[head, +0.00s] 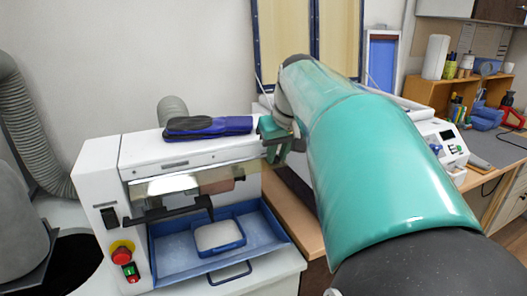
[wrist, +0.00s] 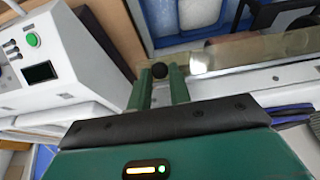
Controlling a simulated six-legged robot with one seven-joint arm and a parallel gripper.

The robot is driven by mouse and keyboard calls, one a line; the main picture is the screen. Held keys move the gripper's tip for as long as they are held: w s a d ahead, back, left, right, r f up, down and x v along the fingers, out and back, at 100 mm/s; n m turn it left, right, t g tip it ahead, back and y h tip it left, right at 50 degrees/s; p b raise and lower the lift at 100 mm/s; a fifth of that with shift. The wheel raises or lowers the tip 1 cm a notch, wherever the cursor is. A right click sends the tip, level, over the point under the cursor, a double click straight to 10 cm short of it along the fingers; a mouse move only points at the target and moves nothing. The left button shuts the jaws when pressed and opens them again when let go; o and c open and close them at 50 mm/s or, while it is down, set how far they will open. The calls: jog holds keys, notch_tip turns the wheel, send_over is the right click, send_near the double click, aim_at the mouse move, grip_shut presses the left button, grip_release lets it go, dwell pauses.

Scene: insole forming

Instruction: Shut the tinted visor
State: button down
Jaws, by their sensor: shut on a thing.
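The tinted visor (head: 215,182) is a brownish see-through strip along the front of the white machine (head: 108,165), just under its top edge. The blue tray below it is uncovered. In the wrist view the visor (wrist: 262,48) runs from the upper right to a black round knob (wrist: 160,70) at its near end. My gripper (head: 276,157) is at the machine's right end. In the wrist view its green fingers (wrist: 159,82) are closed around the knob. In the head view my arm and gripper hide the knob.
A blue tray (head: 168,268) holding a white-filled blue box (head: 219,235) sits in the machine's opening. A dark bar crosses in front. Blue and black insoles (head: 208,127) lie on top. A red stop button (head: 122,253) is at front left. A white device with a screen (wrist: 50,62) stands close by.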

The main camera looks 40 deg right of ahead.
aim_at(275, 164)
jog(key=shift+s+a+f+t+h, duration=0.1)
jog(key=shift+f+t+h, duration=0.1)
jog(key=shift+t, duration=0.4)
jog(key=shift+s+f+t+h, duration=0.1)
jog(key=shift+f+t+h, duration=0.1)
jog(key=shift+t, duration=0.4)
jog(key=shift+f+t+h, duration=0.3)
jog(key=shift+f+t, duration=0.2)
jog(key=shift+t, duration=0.7)
jog(key=shift+w+f+t+h, duration=0.1)
jog(key=shift+f+t+h, duration=0.2)
jog(key=shift+t, duration=0.6)
jog(key=shift+w+f+t+h, duration=0.1)
jog(key=shift+f+t+h, duration=0.2)
jog(key=shift+t, duration=0.6)
jog(key=shift+f+t, duration=0.15)
jog(key=shift+t, duration=0.15)
jog(key=shift+f+t, duration=0.1)
jog(key=shift+t, duration=0.3)
jog(key=c, duration=1.3)
grip_release()
